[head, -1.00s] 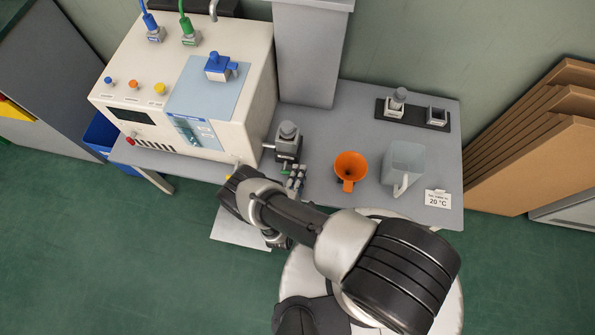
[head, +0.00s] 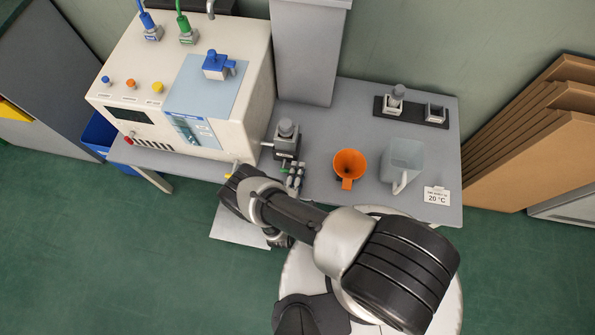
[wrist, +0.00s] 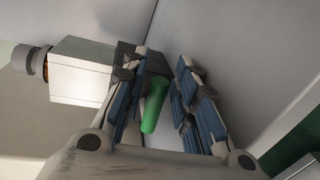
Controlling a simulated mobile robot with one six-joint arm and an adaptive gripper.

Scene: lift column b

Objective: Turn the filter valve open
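A green lever (wrist: 155,104) sticks out between the fingers of my gripper (wrist: 163,98) in the wrist view. The fingers are apart, with a visible gap between the lever and the right finger. The lever lies closer to the left finger; contact cannot be told. In the head view my gripper (head: 294,180) is just in front of a grey block with a round top (head: 287,138), beside the cream machine (head: 190,90). Only a bit of green shows there, and the lever's base is largely hidden. No label shows that names the filter valve.
A blue valve-like fitting (head: 215,65) sits on the machine's top. On the grey table (head: 330,125) stand an orange funnel (head: 349,165), a clear jug (head: 402,165) and a 20 °C card (head: 436,196). A grey column (head: 308,55) rises behind; cardboard sheets (head: 540,140) lean at right.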

